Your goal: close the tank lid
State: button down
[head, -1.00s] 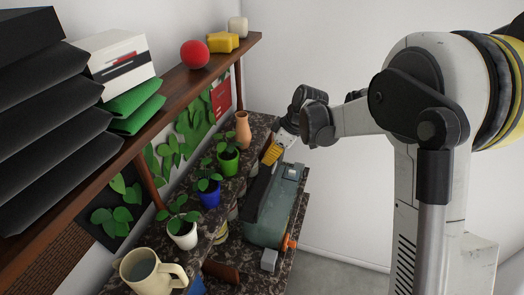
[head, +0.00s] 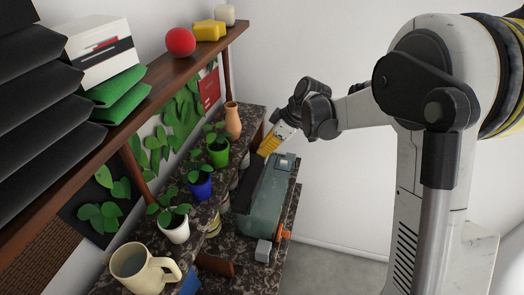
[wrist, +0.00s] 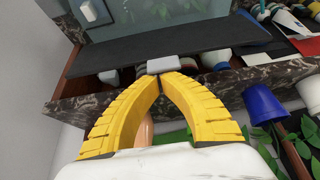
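The tank (head: 262,205) is a grey-green box on the lower stone shelf in the head view. A dark flat panel, seemingly its lid (head: 250,182), runs along its left side. In the wrist view this dark panel (wrist: 205,40) spans the upper part, with a small grey handle-like block (wrist: 167,65) on its near edge. My gripper (head: 264,151) is at the tank's far end. Its yellow fingers (wrist: 158,77) converge with tips together, just at the grey block. Nothing visible is held between them; whether the tips touch the block is unclear.
Potted plants (head: 200,185), an orange vase (head: 232,120) and a cream mug (head: 143,272) stand left of the tank. A wooden shelf (head: 150,90) hangs above them. An orange valve (head: 284,235) sticks out at the tank's near end. Right of the tank is open floor.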

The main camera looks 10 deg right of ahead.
jog(key=s+d+f+t+y+b, duration=0.4)
jog(key=d+f+y+b, duration=0.7)
jog(key=b, duration=1.8)
jog(key=shift+s+d+t+y, duration=0.2)
jog(key=shift+s+t+y, duration=0.15)
jog(key=shift+t+y, duration=0.15)
jog(key=shift+f+b, duration=0.15)
jog(key=shift+b, duration=0.15)
